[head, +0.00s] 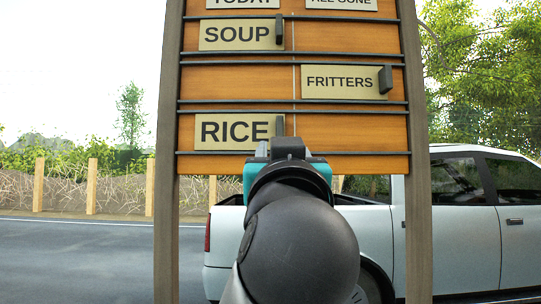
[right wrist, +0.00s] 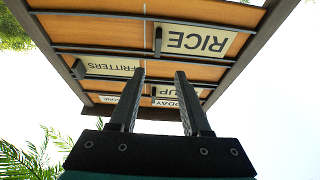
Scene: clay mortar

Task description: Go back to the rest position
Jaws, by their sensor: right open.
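My right gripper (head: 288,150) is in front of the lower part of the menu board (head: 350,130), its arm rising from the bottom of the head view. In the right wrist view its two fingers (right wrist: 160,74) stand apart with nothing between them. The RICE sign (head: 235,131) sits in the lowest row on the left; its dark handle (head: 280,125) shows just above my gripper. The wrist view shows the RICE sign (right wrist: 196,40) upside down, beyond the fingertips. The SOUP sign (head: 238,35) is in the top row at left. My left gripper is in no view.
The FRITTERS sign (head: 340,82) hangs in the middle row, right column. TODAY (head: 242,3) and ALL GONE (head: 341,4) labels head the columns. Wooden posts (head: 166,150) flank the board. A white pickup (head: 470,230) stands behind, with a road (head: 80,255) at left.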

